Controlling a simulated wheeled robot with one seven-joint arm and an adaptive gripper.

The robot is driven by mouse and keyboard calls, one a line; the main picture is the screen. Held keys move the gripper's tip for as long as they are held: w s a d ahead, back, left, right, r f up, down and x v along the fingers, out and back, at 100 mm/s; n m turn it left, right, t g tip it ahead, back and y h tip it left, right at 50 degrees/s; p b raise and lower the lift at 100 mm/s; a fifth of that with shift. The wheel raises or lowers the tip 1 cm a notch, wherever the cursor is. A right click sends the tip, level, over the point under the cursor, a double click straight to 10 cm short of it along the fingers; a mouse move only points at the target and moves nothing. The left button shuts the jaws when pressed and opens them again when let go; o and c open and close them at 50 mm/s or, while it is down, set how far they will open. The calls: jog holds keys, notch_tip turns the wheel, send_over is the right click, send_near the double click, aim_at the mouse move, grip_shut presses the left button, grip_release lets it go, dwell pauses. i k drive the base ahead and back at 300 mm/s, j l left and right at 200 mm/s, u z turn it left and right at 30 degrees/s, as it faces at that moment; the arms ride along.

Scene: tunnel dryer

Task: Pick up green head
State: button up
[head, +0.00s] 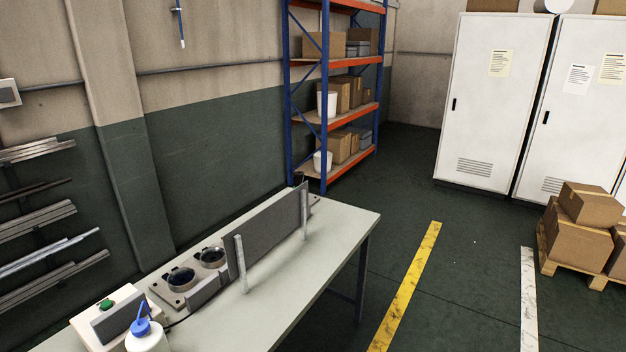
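A small green round piece (106,304) shows at the lower left, on top of a pale box with a dark grey front panel (118,322). It is the only small green object I see, and it looks like a button or knob head. I cannot tell whether it is loose or fixed. The box stands at the near left end of the light grey table (305,290). My gripper is not in view.
A white bottle with a blue top (147,338) stands right of the box. Behind are a plate with two dark round openings (190,276) and an upright grey panel (272,232) with metal posts. The table's right half is clear. Shelving (326,100) stands behind.

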aim_at(297, 175)
jog(key=i+u, duration=0.3)
jog(key=i+l+u, duration=0.25)
jog(key=i, duration=0.25)
jog(key=i+l+u, duration=0.2)
jog(key=i+l, duration=0.2)
jog(key=i+l+u, duration=0.15)
jog(key=i+l, duration=0.3)
jog(key=i+l+u, duration=0.2)
jog(key=i+l, duration=0.25)
jog(key=i+l+u, duration=0.15)
jog(key=i+l, duration=0.2)
jog(key=l, duration=0.25)
jog(key=i+l, duration=0.1)
jog(key=i, duration=0.3)
jog(key=u, duration=0.05)
